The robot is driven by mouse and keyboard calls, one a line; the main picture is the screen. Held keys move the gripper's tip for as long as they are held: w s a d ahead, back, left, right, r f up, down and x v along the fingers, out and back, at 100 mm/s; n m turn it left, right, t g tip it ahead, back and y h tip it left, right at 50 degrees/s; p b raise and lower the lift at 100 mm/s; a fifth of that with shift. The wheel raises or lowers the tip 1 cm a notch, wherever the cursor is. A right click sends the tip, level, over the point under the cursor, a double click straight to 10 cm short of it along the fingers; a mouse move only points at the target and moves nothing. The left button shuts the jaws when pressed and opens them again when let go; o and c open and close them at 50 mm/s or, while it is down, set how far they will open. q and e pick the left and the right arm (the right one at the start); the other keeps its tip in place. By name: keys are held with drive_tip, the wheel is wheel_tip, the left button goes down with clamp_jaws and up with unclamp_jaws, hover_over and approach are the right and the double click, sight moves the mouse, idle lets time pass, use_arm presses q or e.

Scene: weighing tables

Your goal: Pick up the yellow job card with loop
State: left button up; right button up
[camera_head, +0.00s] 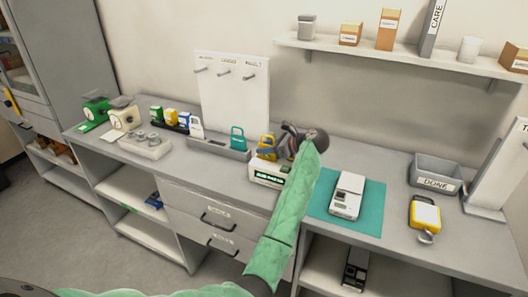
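A yellow job card with a loop (266,151) stands upright near the right end of the grey tray (220,151) on the bench, behind a white box with a dark display (268,177). My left gripper (281,141) is right beside the card's upper right, partly overlapping it in the picture. Its fingers are small and dark, so I cannot tell whether they are open or touch the card. A teal card with a loop (238,143) and a white card (196,131) stand further left. My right gripper is not in view.
A white scale (348,191) sits on a teal mat (367,213). Right of it are a yellow device with a white face (425,215) and a grey DONE bin (435,184). A pegboard with hooks (232,90) stands behind the tray. A shelf (390,55) hangs above.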

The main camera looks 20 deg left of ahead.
use_arm(q)
drive_tip(key=shift+a, duration=0.1)
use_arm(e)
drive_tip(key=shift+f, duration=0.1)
use_arm(q)
clamp_jaws()
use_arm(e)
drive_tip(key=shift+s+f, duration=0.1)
